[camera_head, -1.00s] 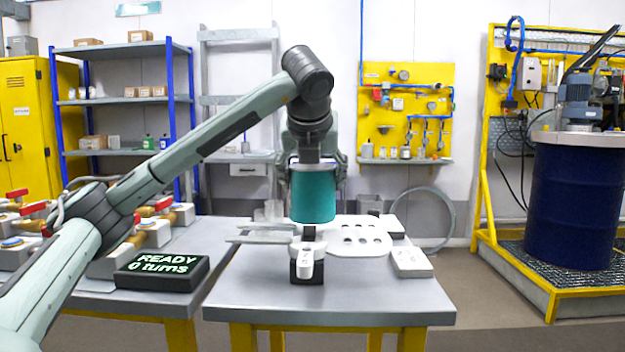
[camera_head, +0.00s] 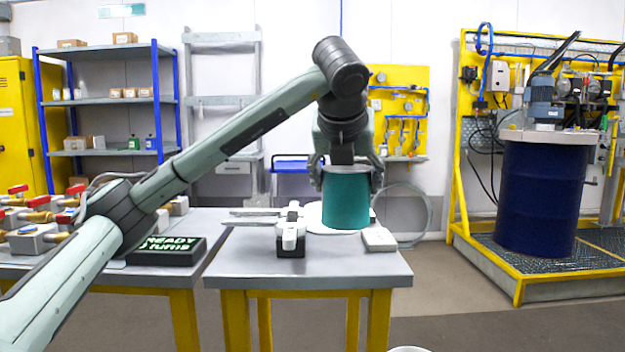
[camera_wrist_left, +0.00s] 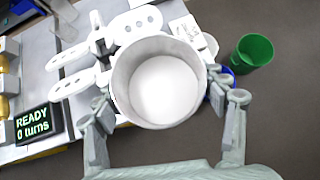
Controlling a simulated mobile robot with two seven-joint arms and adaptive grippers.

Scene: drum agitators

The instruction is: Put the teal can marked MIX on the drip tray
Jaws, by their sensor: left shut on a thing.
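The teal can (camera_head: 346,202) is upright in my left gripper (camera_head: 347,172), raised over the right part of the grey table. In the left wrist view I look down into its open top, with a white inside (camera_wrist_left: 165,88). The fingers of the left gripper (camera_wrist_left: 165,112) are on both sides of it. No MIX mark is readable. A grated platform with a yellow frame (camera_head: 518,292) under the blue drum looks like a drip tray, but I cannot tell if it is the one named. My right gripper is not in view.
The grey table (camera_head: 240,262) holds a black-and-white stand (camera_head: 290,238), a white plate partly behind the can, and a small white block (camera_head: 379,239). A black READY display (camera_head: 168,250) is at left. The blue drum (camera_head: 543,195) stands right. A green container (camera_wrist_left: 252,52) is beyond the table edge.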

